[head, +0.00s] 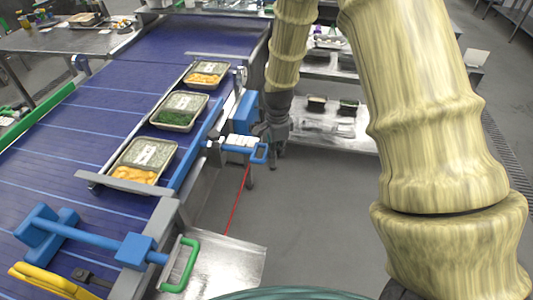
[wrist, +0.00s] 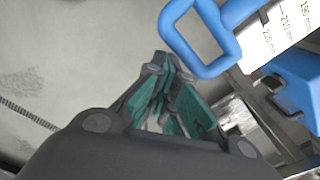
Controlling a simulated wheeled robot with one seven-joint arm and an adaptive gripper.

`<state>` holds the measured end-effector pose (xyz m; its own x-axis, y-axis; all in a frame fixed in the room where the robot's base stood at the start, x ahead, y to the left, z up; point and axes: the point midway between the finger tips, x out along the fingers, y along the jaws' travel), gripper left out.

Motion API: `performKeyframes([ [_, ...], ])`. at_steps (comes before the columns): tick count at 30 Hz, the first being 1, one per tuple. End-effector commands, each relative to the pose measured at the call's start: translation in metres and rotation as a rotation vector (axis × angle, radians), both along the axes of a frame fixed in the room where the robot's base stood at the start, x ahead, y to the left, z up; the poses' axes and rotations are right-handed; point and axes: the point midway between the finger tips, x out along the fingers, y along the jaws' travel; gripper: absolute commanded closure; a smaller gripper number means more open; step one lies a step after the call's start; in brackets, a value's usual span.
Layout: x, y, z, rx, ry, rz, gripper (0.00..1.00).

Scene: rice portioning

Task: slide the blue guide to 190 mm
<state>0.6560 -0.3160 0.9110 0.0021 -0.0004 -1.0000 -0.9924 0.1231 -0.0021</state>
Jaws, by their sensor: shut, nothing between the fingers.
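The blue guide shows in the head view as a long blue rail (head: 201,143) along the right side of the food trays. Its blue loop handle (head: 260,154) sticks out over the conveyor's right edge, and the loop also shows large in the wrist view (wrist: 226,62). A white scale (wrist: 282,31) with printed millimetre marks lies beside the handle bar; I cannot tell the exact reading. My gripper (wrist: 167,62) is shut and empty, its green-padded fingertips just beside the loop. In the head view my gripper (head: 277,146) hangs right of the handle, partly hidden.
Trays of food (head: 145,160) stand in a row on the blue conveyor (head: 60,130). A blue block (head: 246,112) sits by the scale. A second blue guide piece (head: 92,235) and a green handle (head: 181,266) are at lower left. A steel shelf (head: 330,125) stands behind; open floor lies right.

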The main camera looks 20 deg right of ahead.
Motion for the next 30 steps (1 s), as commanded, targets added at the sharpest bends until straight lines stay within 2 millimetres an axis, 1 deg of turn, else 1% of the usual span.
performKeyframes([
  [1, -0.001, 0.001, -0.004, 0.000, 0.002, 0.001, 1.00],
  [22, 0.000, 0.000, -0.024, 0.000, 0.000, 0.001, 1.00],
  [30, 0.000, 0.000, -0.026, 0.000, 0.000, 0.001, 1.00],
])
